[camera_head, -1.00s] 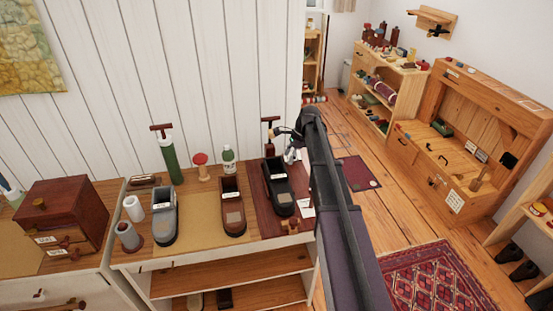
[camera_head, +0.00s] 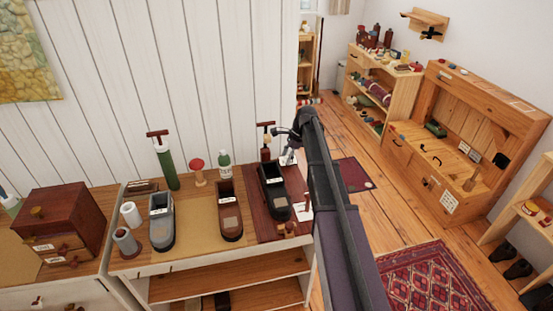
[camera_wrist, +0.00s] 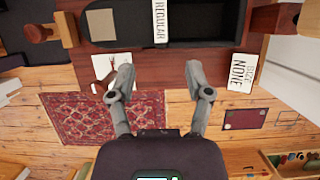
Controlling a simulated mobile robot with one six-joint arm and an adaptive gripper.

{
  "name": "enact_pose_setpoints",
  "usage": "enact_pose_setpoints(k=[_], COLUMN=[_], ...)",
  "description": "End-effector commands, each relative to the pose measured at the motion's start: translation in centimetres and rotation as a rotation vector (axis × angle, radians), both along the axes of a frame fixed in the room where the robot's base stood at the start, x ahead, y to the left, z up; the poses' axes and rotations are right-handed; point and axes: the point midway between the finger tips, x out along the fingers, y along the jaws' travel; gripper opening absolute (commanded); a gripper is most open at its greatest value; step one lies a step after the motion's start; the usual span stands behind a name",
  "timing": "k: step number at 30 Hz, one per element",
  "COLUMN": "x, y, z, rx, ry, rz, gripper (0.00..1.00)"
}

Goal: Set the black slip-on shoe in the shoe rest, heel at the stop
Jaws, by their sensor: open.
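The black slip-on shoe (camera_head: 274,190) sits on a dark red board (camera_head: 257,224) at the right end of the bench, its opening up. In the wrist view a black shoe-like shape (camera_wrist: 115,28) lies across the top, with a white "REGULAR" label on it. My gripper (camera_wrist: 160,85) is open and empty between its fingertips, just below that shape in the picture. In the head view my gripper (camera_head: 291,146) is small, beside the far end of the shoe and partly hidden by my arm. I cannot clearly tell the shoe rest or its stop apart.
A brown shoe (camera_head: 229,211) and a grey shoe (camera_head: 161,222) stand left of the black one.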

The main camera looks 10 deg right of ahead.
Motion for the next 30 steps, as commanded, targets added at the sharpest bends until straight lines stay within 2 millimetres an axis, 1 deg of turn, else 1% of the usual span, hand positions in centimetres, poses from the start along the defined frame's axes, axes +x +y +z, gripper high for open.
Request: enact_pose_setpoints(k=[5, 8, 11, 14, 17, 21, 30], x=[-0.5, -1.5, -3.4, -6.0, -9.1, -13.8, -23.5], y=[0.2, 0.7, 1.6, 2.8, 4.0, 5.6, 7.9], z=[0.0, -0.1, -0.3, -0.5, -0.7, -1.0, -1.3], rx=[-0.005, -0.016, -0.038, -0.068, -0.105, -0.160, -0.259], ry=[-0.006, -0.021, -0.048, -0.086, -0.130, -0.188, -0.277], rz=[0.017, 0.061, 0.142, 0.262, 0.415, 0.655, 1.179], gripper=[0.65, 0.65, 0.65, 0.65, 0.65, 0.65, 0.65])
